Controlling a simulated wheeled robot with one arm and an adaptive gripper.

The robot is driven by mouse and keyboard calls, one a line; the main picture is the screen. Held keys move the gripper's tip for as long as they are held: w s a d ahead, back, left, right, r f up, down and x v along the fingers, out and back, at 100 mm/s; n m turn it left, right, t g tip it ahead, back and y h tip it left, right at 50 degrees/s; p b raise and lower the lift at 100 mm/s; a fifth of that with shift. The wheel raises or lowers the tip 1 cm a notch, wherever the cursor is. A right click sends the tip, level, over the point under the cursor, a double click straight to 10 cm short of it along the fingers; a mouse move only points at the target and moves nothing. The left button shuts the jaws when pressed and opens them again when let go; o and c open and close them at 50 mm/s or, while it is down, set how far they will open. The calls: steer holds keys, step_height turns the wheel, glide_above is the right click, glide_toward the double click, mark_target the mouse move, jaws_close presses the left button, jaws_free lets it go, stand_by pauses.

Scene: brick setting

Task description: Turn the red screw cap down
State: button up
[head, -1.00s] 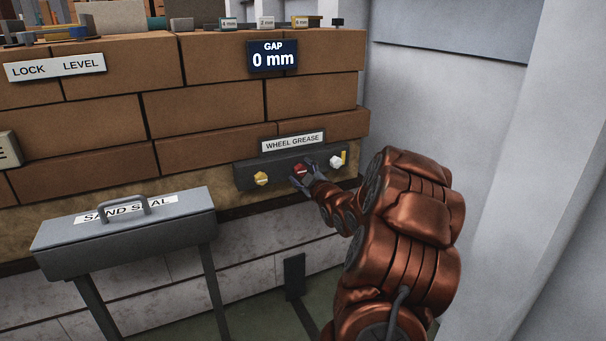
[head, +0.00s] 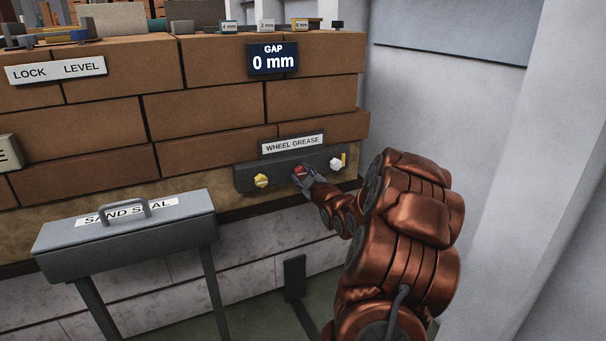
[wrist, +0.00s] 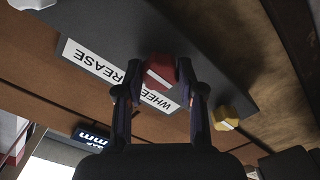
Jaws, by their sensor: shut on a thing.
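The red screw cap (head: 299,170) is the middle one of three caps on the dark grey panel (head: 240,181) under the WHEEL GREASE label. My gripper (head: 303,175) is at the red cap, with a finger on either side of it. In the wrist view the red cap (wrist: 159,70) sits between the two fingertips of my gripper (wrist: 159,80), with a pale stripe across its face. The gripper is shut on the cap. The fingers hide part of the cap's sides.
A yellow cap (head: 261,180) is to the left of the red cap and a white cap (head: 336,164) to the right, by a small yellow marker (head: 344,159). A grey SAND SEAL box (head: 180,222) on legs stands at lower left. A grey wall (head: 430,105) bounds the right.

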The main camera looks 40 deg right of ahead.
steer(key=m+p, duration=0.1)
steer(key=p, duration=0.1)
steer(key=m+p, duration=0.3)
steer(key=p, duration=0.1)
steer(key=shift+r+m, duration=0.3)
steer(key=m+p, duration=0.3)
steer(key=shift+m+p, duration=0.3)
steer(key=shift+p, duration=0.1)
steer(key=m+p, duration=0.3)
steer(key=m, duration=0.1)
steer(key=shift+m+p, duration=0.3)
steer(key=shift+p, duration=0.1)
steer(key=m+p, duration=0.2)
steer(key=m, duration=0.2)
steer(key=shift+f, duration=0.15)
steer(key=m+p, duration=0.1)
steer(key=m, duration=0.4)
steer(key=shift+f+p, duration=0.1)
steer(key=shift+p, duration=0.2)
steer(key=m, duration=0.4)
steer(key=shift+f+m, duration=0.1)
steer(key=shift+m, duration=0.2)
steer(key=m, duration=0.4)
steer(key=shift+m+b, duration=0.5)
steer(key=shift+m, duration=1.6)
steer(key=shift+d+m, duration=0.1)
steer(key=shift+m, duration=0.2)
